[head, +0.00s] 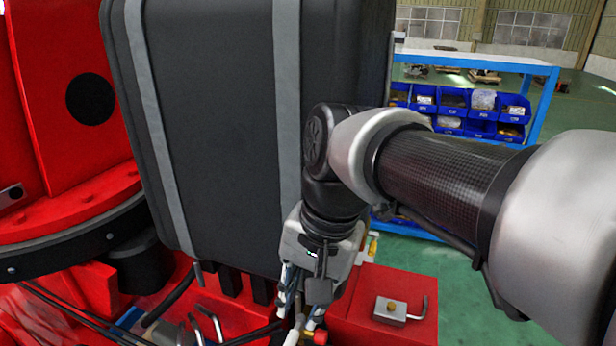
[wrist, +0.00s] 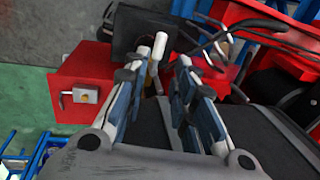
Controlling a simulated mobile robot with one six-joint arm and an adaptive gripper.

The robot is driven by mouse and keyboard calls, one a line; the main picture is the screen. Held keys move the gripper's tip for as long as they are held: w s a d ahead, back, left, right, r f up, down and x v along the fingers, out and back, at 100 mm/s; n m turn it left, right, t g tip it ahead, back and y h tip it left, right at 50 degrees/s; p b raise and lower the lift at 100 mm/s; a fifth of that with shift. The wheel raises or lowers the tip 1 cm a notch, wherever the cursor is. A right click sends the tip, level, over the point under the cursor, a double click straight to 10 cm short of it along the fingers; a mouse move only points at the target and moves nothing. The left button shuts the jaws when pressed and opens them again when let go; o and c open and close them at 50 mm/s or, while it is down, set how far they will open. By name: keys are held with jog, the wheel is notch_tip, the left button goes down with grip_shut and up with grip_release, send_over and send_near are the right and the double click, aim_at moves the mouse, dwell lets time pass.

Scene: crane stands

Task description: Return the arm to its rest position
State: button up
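My gripper (wrist: 172,54) points down in the wrist view, with its two pale fingers and blue-grey pads apart. A gap shows between the fingertips, and I see nothing clamped in it. A short pale rod-like piece shows close to the left finger; I cannot tell whether it touches. In the head view my gripper (head: 299,327) hangs low in front of the red machine base (head: 390,325), beside the large dark box with grey straps (head: 215,130). The fingertips are cut off near the lower edge there. My arm reaches in from the right.
A red block with a metal latch (head: 403,310) is right of my gripper. Dark hoses and bent rods (head: 205,325) lie to its left. A blue rack with blue bins (head: 470,105) stands behind my arm. Green floor (head: 440,280) is open to the right.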

jog(key=shift+f, duration=0.1)
jog(key=s+d+f+n+t+b, duration=0.1)
jog(key=s+d+f+b, duration=0.2)
jog(key=d+f+b, duration=0.2)
jog(key=s+d+f+n+t+h+b, duration=0.1)
jog(key=s+d+f+b, duration=0.3)
jog(key=f, duration=0.5)
jog(key=s+d+f+n+t+h+b, duration=0.1)
jog(key=s+d+f+b, duration=0.2)
jog(key=d+f+b, duration=0.3)
notch_tip(320, 180, down, 2)
jog(key=shift+s+f+n+t+b, duration=0.1)
jog(key=shift+s+n+t+b, duration=0.1)
jog(key=shift+n+t+b, duration=0.3)
